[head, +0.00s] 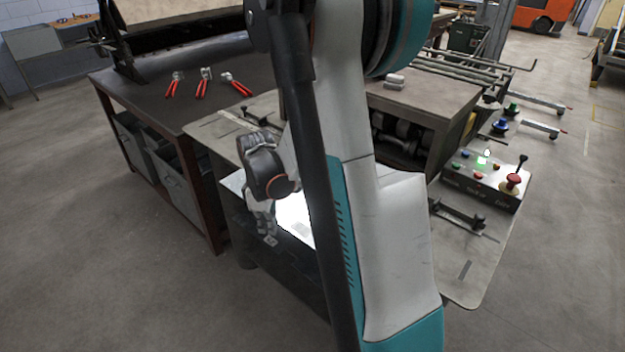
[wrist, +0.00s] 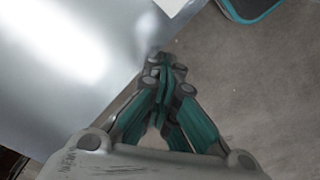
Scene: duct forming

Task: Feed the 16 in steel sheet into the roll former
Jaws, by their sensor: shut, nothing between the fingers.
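A shiny steel sheet (head: 293,215) lies on a low dark stand behind my arm in the head view, partly hidden by it. In the wrist view the bright sheet (wrist: 60,75) fills the left side, its edge running diagonally by my fingers. My gripper (head: 268,240) points down at the sheet's left end, and its shut, empty fingers show in the wrist view (wrist: 165,68). Whether the fingertips touch the sheet, I cannot tell. What looks like the roll former, with dark rollers (head: 397,138), stands behind on a grey table (head: 462,272); my arm hides much of it.
A control box (head: 487,177) with coloured buttons and a red knob stands on the table's right side. A workbench (head: 150,100) at left holds several red-handled tools (head: 203,84). Metal bars (head: 470,70) extend at back right. The floor at front left is clear.

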